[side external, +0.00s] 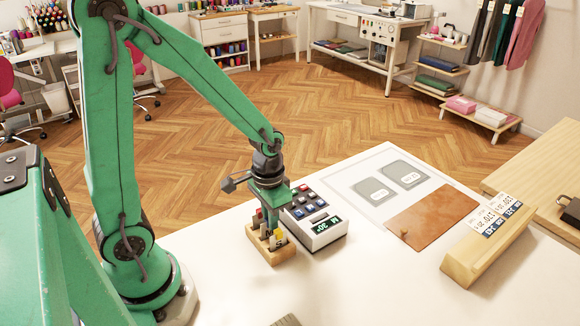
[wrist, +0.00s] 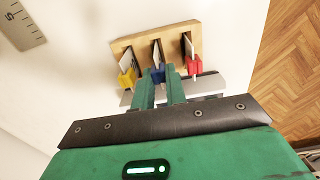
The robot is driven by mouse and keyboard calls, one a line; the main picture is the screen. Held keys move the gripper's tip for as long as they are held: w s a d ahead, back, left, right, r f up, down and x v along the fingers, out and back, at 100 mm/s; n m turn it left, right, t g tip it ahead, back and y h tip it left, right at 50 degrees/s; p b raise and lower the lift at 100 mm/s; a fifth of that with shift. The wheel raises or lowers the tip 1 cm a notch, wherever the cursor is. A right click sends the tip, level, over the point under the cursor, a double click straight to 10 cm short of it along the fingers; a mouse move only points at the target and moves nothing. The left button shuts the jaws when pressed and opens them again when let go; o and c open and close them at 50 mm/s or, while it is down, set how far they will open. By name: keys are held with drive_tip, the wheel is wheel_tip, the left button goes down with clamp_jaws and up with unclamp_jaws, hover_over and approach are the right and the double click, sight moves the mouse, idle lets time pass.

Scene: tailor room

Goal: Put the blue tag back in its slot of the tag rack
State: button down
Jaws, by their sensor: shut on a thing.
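The wooden tag rack (side external: 272,257) stands on the white table, and its three slots show in the wrist view (wrist: 122,47). The blue tag (wrist: 158,75) is at the middle slot, between a yellow tag (wrist: 127,78) on the left and a red tag (wrist: 193,66) on the right. My gripper (wrist: 161,92) is shut on the blue tag, low over the rack. How deep the blue tag sits in the slot is hard to tell. In the side view my gripper (side external: 269,212) hides most of it; the yellow tag (side external: 279,236) shows at the front.
A keypad device with a display (side external: 318,228) stands close to the right of the rack. Farther right are a brown leather mat (side external: 432,216) and a wooden holder with labels (side external: 485,250). A ruler (wrist: 20,25) lies at the wrist view's top left. White table in front is mostly clear.

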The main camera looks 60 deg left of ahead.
drive_tip(key=c, duration=1.3)
unclamp_jaws()
drive_tip(key=shift+c, duration=0.2)
drive_tip(key=shift+r, duration=0.1)
drive_tip(key=shift+r, duration=3.8)
drive_tip(key=shift+r, duration=0.1)
drive_tip(key=shift+s+r, duration=0.15)
drive_tip(key=shift+r, duration=0.3)
drive_tip(key=s+r+t, duration=0.5)
drive_tip(key=s+r, duration=0.1)
drive_tip(key=r, duration=0.3)
drive_tip(key=shift+d+r+t, duration=0.3)
drive_tip(key=shift+d+r, duration=0.05)
drive_tip(key=shift+d, duration=0.1)
